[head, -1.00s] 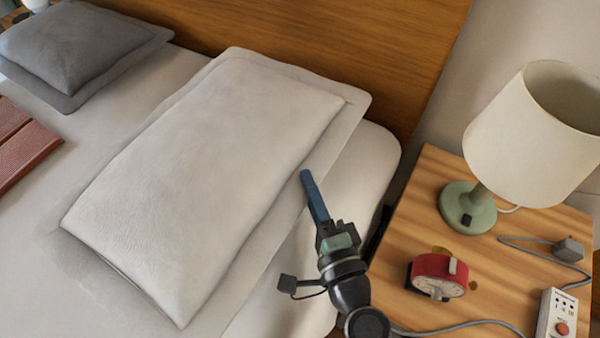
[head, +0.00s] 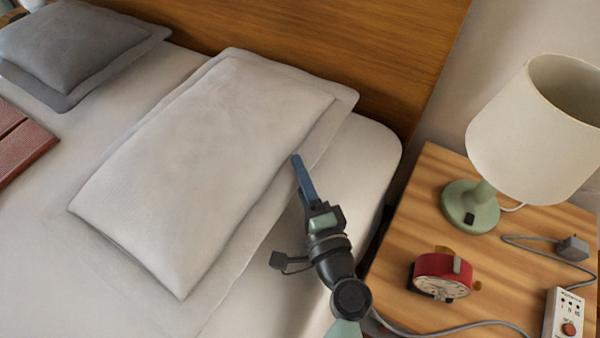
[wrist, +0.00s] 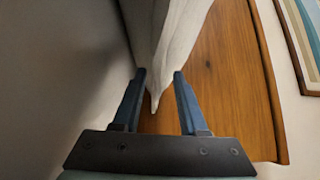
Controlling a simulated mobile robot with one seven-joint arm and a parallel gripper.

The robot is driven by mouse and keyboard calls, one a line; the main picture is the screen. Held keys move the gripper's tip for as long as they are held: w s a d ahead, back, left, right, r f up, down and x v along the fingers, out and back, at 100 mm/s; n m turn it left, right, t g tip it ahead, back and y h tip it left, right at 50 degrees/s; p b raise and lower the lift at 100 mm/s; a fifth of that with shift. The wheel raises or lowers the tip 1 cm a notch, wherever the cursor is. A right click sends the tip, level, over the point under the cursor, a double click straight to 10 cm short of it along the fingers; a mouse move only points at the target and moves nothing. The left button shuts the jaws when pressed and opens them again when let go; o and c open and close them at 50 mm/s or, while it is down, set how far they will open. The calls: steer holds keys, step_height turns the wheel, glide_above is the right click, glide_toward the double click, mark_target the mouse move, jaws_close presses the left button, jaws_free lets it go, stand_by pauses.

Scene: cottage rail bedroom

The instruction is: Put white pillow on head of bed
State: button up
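The white pillow (head: 215,160) lies on the bed (head: 365,165), near the wooden headboard (head: 340,45), at a slant in the head view. My gripper (head: 296,157) is at the pillow's right edge, on the nightstand side. In the wrist view my gripper (wrist: 159,73) has its two blue fingers apart, and the edge of the white pillow (wrist: 165,35) hangs between them. I see no firm squeeze on the cloth. In the head view one finger hides the other.
A grey pillow (head: 75,45) lies at the far left of the bed, with a red-brown slatted item (head: 20,145) in front of it. The nightstand (head: 410,225) at right holds a lamp (head: 530,125), a red alarm clock (head: 442,274) and a corded switch box (head: 564,315).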

steer(key=shift+s, duration=0.1)
steer(key=v, duration=1.1)
steer(key=shift+s+d, duration=0.2)
steer(key=shift+s, duration=0.2)
steer(key=w+a+r+n+t, duration=0.15)
steer(key=w+r+n, duration=0.45)
steer(key=r, duration=0.6)
steer(key=w+a+r+n, duration=0.2)
steer(key=w+r+n, duration=0.35)
steer(key=r, duration=0.55)
steer(key=s+r+n+t+h, duration=0.1)
steer(key=s+r+t, duration=0.1)
steer(key=r, duration=0.8)
steer(key=s+a+r+n+t+h, duration=0.1)
steer(key=s+r+t+h, duration=0.1)
steer(key=r, duration=0.7)
steer(key=s+r+n+t+h, duration=0.1)
steer(key=s+r+t, duration=0.3)
steer(key=r, duration=0.6)
steer(key=shift+s+a+r+n+t+h, duration=0.25)
steer(key=shift+s+a+r+h, duration=0.1)
steer(key=shift+s+a, duration=0.1)
